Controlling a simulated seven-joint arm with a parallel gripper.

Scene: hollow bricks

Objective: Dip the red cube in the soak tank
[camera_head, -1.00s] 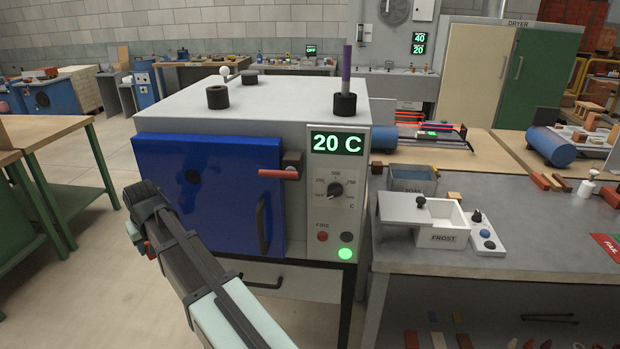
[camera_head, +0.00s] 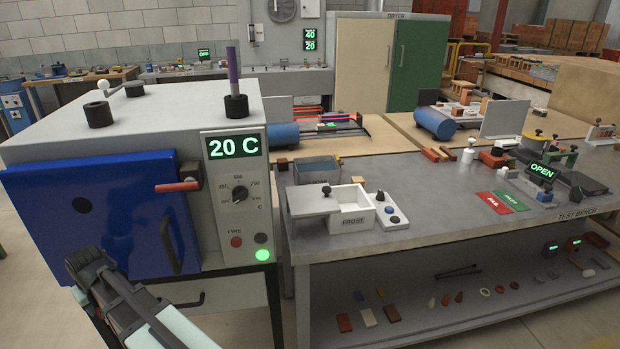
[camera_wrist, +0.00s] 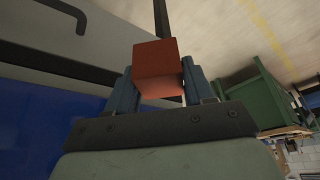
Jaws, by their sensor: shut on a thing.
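In the wrist view my gripper (camera_wrist: 160,88) is shut on the red cube (camera_wrist: 157,60), which sits between its two fingers.
The FROST box (camera_head: 352,222) with a lid and knob stands in front of the tank. Red and green cards (camera_head: 510,200) and several small items lie further right.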

